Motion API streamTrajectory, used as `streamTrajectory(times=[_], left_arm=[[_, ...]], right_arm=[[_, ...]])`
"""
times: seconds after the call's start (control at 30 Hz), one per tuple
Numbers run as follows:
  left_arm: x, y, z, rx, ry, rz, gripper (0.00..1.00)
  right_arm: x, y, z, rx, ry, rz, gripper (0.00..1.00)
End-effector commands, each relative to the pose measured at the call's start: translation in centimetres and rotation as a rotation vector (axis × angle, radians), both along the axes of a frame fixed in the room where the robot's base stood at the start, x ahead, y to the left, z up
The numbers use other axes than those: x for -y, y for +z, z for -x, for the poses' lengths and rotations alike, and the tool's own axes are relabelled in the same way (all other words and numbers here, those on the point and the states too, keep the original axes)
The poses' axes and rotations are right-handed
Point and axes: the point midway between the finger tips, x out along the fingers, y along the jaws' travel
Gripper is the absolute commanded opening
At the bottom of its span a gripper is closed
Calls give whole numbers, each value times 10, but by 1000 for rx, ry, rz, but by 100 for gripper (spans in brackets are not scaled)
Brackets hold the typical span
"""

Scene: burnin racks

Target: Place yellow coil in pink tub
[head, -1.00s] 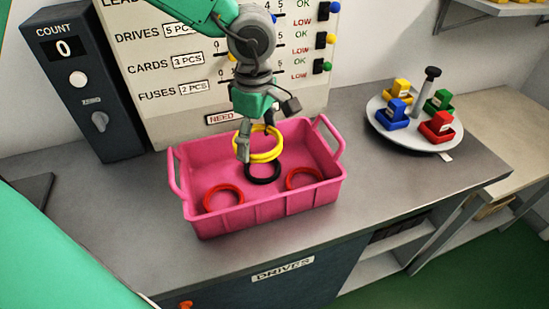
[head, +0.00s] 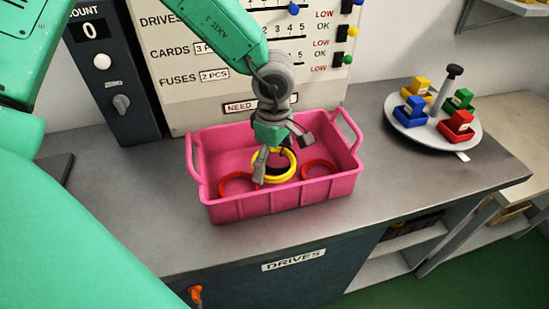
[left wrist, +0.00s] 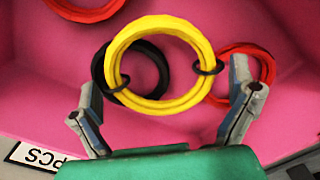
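The yellow coil (head: 277,180) is inside the pink tub (head: 285,202), overlapping a black coil (left wrist: 161,72) near the tub's middle. In the left wrist view the yellow coil (left wrist: 155,104) lies between my spread fingers, with a gap at each side. My left gripper (head: 284,158) is open, low inside the tub above the coil. One finger covers part of the coil's left side in the head view. Whether the coil rests flat or leans on the black one is hard to tell. My right gripper is not in view.
Two red coils (head: 222,184) lie in the tub, left and right of the yellow one. The tub stands on a grey counter (head: 190,250) before an upright panel (head: 190,110). A round tray (head: 475,138) with coloured blocks stands to the right. The counter between is clear.

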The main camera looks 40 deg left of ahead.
Motion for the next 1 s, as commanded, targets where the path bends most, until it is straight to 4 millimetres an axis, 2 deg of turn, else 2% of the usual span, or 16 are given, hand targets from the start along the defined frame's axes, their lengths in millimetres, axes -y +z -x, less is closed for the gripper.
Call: streamTrajectory(times=[0.23,0.37,0.8,1.0], left_arm=[[0,1,0,0,0,0,100],[0,11,-1,2,0,0,100],[0,98,-1,2,0,1,100],[0,117,-1,0,1,1,100]], right_arm=[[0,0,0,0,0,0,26],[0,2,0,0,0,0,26],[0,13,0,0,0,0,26],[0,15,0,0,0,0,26]])
